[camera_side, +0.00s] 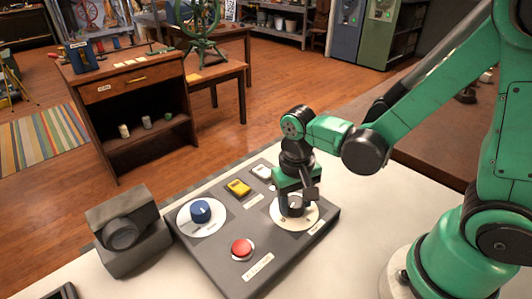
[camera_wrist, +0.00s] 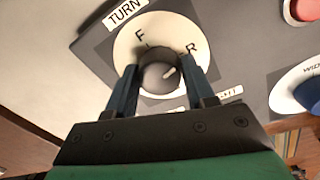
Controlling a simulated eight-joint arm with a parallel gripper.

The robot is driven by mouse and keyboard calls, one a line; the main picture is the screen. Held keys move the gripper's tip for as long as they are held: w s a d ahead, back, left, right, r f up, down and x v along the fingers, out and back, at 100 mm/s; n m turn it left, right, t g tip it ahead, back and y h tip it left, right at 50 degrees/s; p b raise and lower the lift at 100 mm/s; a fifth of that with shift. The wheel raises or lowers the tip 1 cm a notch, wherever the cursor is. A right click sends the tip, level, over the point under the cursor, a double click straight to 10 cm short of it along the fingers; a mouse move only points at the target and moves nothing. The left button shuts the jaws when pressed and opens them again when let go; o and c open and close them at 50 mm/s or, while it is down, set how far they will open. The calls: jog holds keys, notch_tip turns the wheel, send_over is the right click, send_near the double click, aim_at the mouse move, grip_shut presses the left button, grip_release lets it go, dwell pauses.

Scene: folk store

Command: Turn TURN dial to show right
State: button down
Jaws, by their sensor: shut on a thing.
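In the side view, my gripper (camera_side: 296,198) reaches down over the same white disc (camera_side: 313,214).
The grey panel (camera_side: 212,258) also carries a blue dial (camera_side: 201,211), a red button (camera_side: 241,248), a yellow switch (camera_side: 238,188) and a white one (camera_side: 262,171). A grey block (camera_side: 122,235) with a round front stands left of the panel. The white tabletop (camera_side: 362,205) is clear on the right.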

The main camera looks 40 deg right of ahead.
aim_at(293, 202)
jog(key=shift+m, duration=1.1)
jog(key=shift+c, duration=1.5)
grip_release()
jog(key=shift+w+a+r, duration=0.1)
jog(key=shift+a+r, duration=0.05)
jog(key=shift+r, duration=2.65)
